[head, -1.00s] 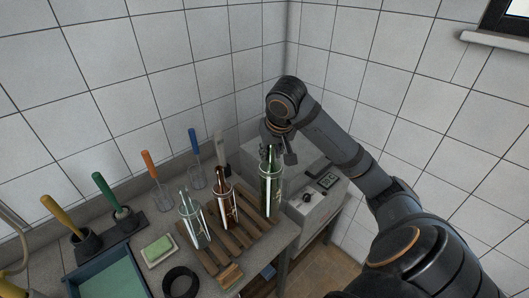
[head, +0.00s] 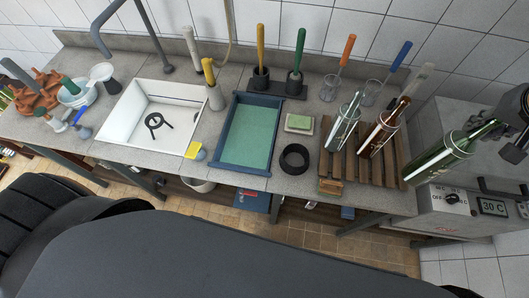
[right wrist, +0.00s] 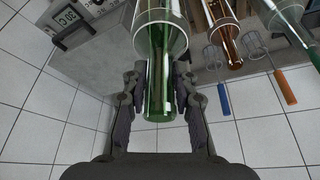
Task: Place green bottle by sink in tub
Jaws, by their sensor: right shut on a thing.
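The green bottle (head: 445,158) is at the right of the head view, by the right end of the wooden rack. Its neck is in my right gripper (right wrist: 157,110), which is shut on it; the gripper is partly cut off at the right edge of the head view. The bottle (right wrist: 160,45) also shows in the right wrist view. Its base appears just off the rack, but I cannot tell how high. The blue tub (head: 224,130) with a green inside sits mid-counter. The white sink (head: 120,118) is to its left, with a black ring-shaped piece inside. My left gripper is not in view.
A clear bottle (head: 341,122) and a brown bottle (head: 377,137) stand on the slatted rack (head: 336,168). Brushes stand along the back. A soap dish (head: 300,124) and black ring (head: 295,159) lie between tub and rack. A control box (head: 447,212) is at the right.

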